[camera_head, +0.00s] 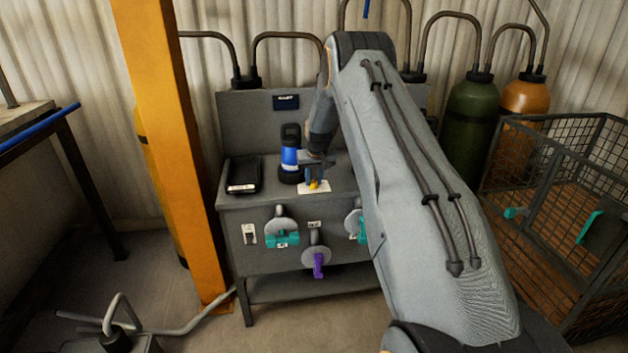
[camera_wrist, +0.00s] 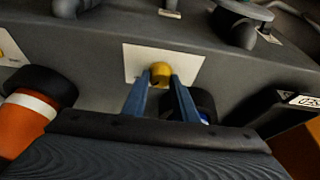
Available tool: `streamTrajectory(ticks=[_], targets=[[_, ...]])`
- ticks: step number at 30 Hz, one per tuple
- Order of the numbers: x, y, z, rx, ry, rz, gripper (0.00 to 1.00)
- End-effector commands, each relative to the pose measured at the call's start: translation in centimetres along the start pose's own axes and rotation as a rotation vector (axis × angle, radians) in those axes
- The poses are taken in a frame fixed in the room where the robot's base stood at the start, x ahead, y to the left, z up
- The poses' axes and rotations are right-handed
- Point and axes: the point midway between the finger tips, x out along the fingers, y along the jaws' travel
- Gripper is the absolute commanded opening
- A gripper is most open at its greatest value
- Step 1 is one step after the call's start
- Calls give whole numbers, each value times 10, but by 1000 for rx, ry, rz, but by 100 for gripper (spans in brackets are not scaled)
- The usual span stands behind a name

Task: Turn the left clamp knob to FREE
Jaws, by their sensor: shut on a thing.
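A small yellow knob (camera_head: 314,185) stands on a white plate (camera_head: 322,190) on the grey bench's top. In the wrist view the yellow knob (camera_wrist: 160,72) sits between the blue fingertips, with the white plate (camera_wrist: 135,62) around it. My gripper (camera_head: 313,180) reaches down from above and is shut on this knob; it also shows in the wrist view (camera_wrist: 161,80). The plate's markings are too small to read, and I cannot tell whether this is the left clamp knob. Teal handles (camera_head: 283,239) and a purple handle (camera_head: 318,265) are on the bench front, apart from my gripper.
A blue and black canister (camera_head: 290,156) stands close left of my gripper, and a black box (camera_head: 244,175) lies farther left. An orange object with a white band (camera_wrist: 30,108) is nearby in the wrist view. An orange post (camera_head: 180,150) and a wire cage (camera_head: 560,215) flank the bench.

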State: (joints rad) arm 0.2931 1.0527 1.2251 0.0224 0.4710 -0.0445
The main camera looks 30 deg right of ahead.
Motion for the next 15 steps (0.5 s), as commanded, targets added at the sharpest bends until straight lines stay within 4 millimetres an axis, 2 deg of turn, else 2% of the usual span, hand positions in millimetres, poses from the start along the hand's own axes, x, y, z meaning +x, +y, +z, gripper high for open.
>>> streamTrajectory(ticks=[8,15], targets=[[2,1,0,-104,-1,-44,3],[4,3,0,-289,0,-122,3]])
